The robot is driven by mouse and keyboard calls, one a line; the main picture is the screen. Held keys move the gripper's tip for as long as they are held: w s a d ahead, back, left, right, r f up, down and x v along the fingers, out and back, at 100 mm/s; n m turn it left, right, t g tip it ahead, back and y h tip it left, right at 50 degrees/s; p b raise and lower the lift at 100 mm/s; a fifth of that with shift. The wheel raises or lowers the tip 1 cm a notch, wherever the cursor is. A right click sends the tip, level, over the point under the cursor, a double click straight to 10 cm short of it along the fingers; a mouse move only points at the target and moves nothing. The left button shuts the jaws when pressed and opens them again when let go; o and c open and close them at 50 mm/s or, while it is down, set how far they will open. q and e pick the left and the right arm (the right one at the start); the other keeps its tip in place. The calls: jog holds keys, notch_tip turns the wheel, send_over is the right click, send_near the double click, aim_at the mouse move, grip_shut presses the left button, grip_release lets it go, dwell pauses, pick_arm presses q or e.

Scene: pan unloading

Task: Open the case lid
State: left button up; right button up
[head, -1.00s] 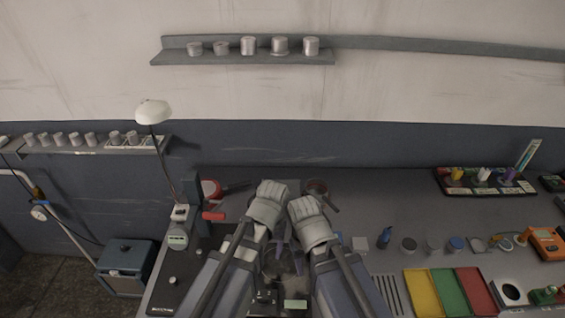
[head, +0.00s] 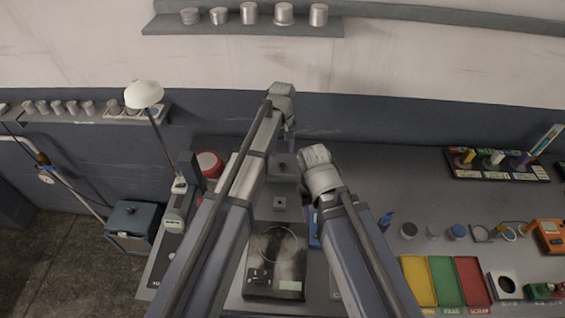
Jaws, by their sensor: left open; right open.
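A dark balance (head: 262,290) with a round ring-shaped pan and a small display stands at the front middle of the bench. A hazy, see-through area surrounds its pan; I cannot tell whether this is the case or how its lid stands. My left gripper (head: 290,142) is open, beyond the balance near the back edge of the bench. My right gripper (head: 308,207) is open, lower, just beyond and right of the balance. Both wrists partly hide their fingers. I see nothing held in either.
A small square block (head: 280,203) lies beyond the balance. A red round item (head: 209,164) stands at the back left. Yellow (head: 419,281), green (head: 446,281) and red (head: 472,280) trays lie right. A blue box (head: 133,226) stands off the bench.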

aim_at(282, 164)
pick_arm(q)
notch_tip(282, 164, down, 6)
jog(key=b, duration=0.6)
jog(key=shift+f, duration=0.25)
pick_arm(e)
notch_tip(282, 164, down, 7)
jog(key=shift+r, duration=0.2)
pick_arm(q)
grip_shut()
dwell(0.4)
